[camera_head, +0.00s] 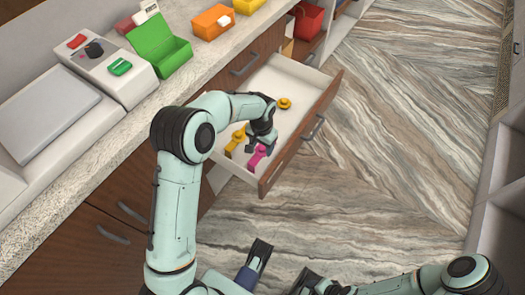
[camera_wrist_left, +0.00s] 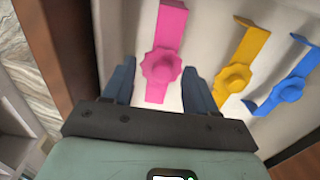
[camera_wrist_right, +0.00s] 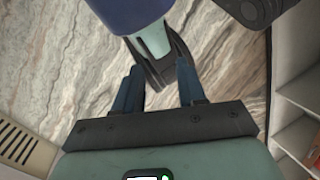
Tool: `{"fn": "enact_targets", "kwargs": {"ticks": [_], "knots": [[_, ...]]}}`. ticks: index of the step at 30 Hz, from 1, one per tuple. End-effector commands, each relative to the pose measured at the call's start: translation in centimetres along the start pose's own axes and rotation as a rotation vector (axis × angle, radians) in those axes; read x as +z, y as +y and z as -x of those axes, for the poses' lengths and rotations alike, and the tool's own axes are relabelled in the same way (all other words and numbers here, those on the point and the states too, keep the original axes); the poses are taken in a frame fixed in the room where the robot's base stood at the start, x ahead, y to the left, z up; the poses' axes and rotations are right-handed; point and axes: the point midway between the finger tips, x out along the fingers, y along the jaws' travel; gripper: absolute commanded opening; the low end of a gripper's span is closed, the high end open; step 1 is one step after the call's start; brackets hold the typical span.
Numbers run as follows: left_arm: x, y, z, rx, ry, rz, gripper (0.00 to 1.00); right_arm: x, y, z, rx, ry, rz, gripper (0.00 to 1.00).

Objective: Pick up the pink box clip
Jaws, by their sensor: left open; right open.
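The pink box clip (camera_wrist_left: 161,66) lies flat on the floor of the open drawer. In the left wrist view it is between the spread fingers of my left gripper (camera_wrist_left: 158,85), with its round knob near them; I cannot tell the height gap. In the head view the pink clip (camera_head: 257,156) lies near the drawer front, just below my left gripper (camera_head: 258,145), which partly hides it. My left gripper is open and empty. My right gripper (camera_wrist_right: 161,90) is open and empty, with only the floor and parts of my own body beyond it.
A yellow clip (camera_wrist_left: 235,75) and a blue clip (camera_wrist_left: 288,88) lie beside the pink one. Another yellow piece (camera_head: 284,103) lies farther back in the drawer (camera_head: 325,88).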

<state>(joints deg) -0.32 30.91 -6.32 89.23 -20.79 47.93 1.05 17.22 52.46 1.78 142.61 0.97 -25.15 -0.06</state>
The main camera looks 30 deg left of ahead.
Motion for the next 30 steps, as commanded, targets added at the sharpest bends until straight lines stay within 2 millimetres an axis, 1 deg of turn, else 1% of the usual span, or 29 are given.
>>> {"fn": "enact_targets", "kwargs": {"ticks": [4, 9, 12, 19, 20, 21, 24, 30], "knots": [[0.2, -0.2, -1.2, 0.0, -0.002, 0.001, 0.57, -0.4, 0.1, -0.3, 0.0, 0.011, -0.001, 0.4], [0.4, -0.4, -3.9, 0.0, -0.003, 0.0, 0.57, -1.4, 0.3, -0.9, 0.001, 0.037, -0.003, 0.4], [0.4, -0.4, -5.0, 0.0, -0.001, 0.0, 0.57, -1.8, 0.4, -1.1, 0.002, 0.048, -0.004, 0.4], [0.3, -0.4, -5.1, 0.0, 0.001, 0.0, 0.57, -1.9, 0.4, -1.0, 0.002, 0.052, -0.004, 0.4], [0.3, -0.4, -5.1, 0.0, 0.001, 0.0, 0.51, -1.9, 0.4, -1.0, 0.002, 0.052, -0.004, 0.4], [0.3, -0.4, -5.1, 0.0, 0.001, 0.0, 0.38, -1.9, 0.4, -1.0, 0.002, 0.052, -0.004, 0.4], [0.3, -0.4, -5.1, 0.0, 0.001, 0.001, 0.09, -1.9, 0.4, -1.0, 0.002, 0.052, -0.004, 0.4], [0.3, -0.4, -5.1, 0.0, 0.001, 0.0, 0.09, -1.9, 0.4, -1.0, 0.002, 0.052, -0.004, 0.4]]}}
